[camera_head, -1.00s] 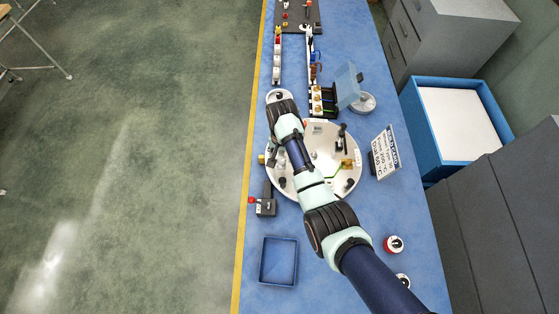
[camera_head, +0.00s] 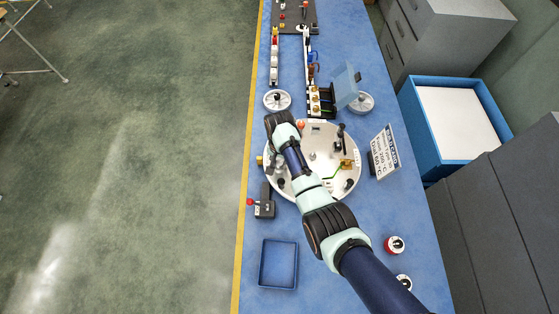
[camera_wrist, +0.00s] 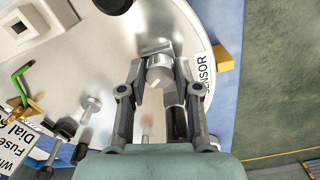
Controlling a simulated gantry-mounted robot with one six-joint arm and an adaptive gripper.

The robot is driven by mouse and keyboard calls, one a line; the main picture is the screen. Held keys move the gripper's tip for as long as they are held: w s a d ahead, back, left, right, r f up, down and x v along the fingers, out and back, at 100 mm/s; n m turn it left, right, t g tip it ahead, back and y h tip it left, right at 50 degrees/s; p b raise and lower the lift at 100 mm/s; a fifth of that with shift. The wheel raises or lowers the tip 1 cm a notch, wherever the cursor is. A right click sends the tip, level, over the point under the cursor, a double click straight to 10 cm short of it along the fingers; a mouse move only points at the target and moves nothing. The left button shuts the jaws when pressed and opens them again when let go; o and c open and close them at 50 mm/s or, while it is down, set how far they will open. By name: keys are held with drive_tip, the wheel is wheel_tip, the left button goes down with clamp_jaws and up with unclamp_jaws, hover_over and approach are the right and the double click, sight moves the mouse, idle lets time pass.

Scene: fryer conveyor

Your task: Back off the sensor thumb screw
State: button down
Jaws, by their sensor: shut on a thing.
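The sensor thumb screw (camera_wrist: 159,72) is a grey, ridged round knob on a bracket near the rim of the pale round plate (camera_wrist: 95,55). The word SENSOR (camera_wrist: 203,74) is printed beside it. In the wrist view, my gripper (camera_wrist: 162,80) has a finger on each side of the knob and is shut on it. In the head view, the plate (camera_head: 325,190) lies on the blue bench, and my arm covers its left part. The thumb screw and my fingertips are hidden there.
On the plate stand a black-topped post (camera_head: 340,140) and a green lever (camera_wrist: 22,82). Around it are a sign (camera_head: 384,152), a red-knobbed box (camera_head: 264,208), a grey wheel (camera_head: 277,100) and an empty blue tray (camera_head: 263,265).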

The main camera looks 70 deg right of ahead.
drive_tip(key=shift+n, duration=0.3)
drive_tip(key=n+p, duration=0.2)
drive_tip(key=n, duration=0.3)
drive_tip(key=n+p, duration=0.1)
drive_tip(key=n, duration=0.5)
drive_tip(key=shift+n, duration=0.3)
drive_tip(key=n, duration=0.5)
drive_tip(key=shift+p, duration=0.4)
drive_tip(key=n, duration=0.6)
drive_tip(key=shift+d, duration=0.1)
drive_tip(key=shift+n, duration=0.3)
drive_tip(key=c, duration=0.8)
unclamp_jaws()
